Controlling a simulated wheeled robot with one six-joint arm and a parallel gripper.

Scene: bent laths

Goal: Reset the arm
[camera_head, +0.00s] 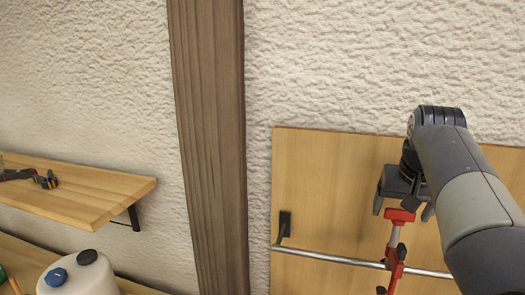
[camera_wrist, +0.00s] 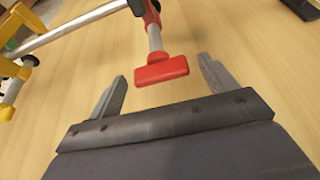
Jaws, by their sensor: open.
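My gripper (camera_head: 403,209) is at the right of the head view, in front of a wooden panel, fingers pointing down. In the wrist view my gripper (camera_wrist: 162,72) has its two grey fingers spread wide. The red end piece of a clamp (camera_wrist: 160,70) shows between the fingertips, with a visible gap to each finger. This red clamp (camera_head: 396,255) has a grey shaft and stands at the metal rail in the head view. The fingers hold nothing.
A metal rail (camera_head: 335,259) runs across the wooden panel (camera_head: 320,180). A yellow clamp (camera_wrist: 12,68) is on the rail in the wrist view. A wooden post (camera_head: 210,140) stands mid-view. A shelf (camera_head: 95,190) and a white container (camera_head: 80,280) are at left.

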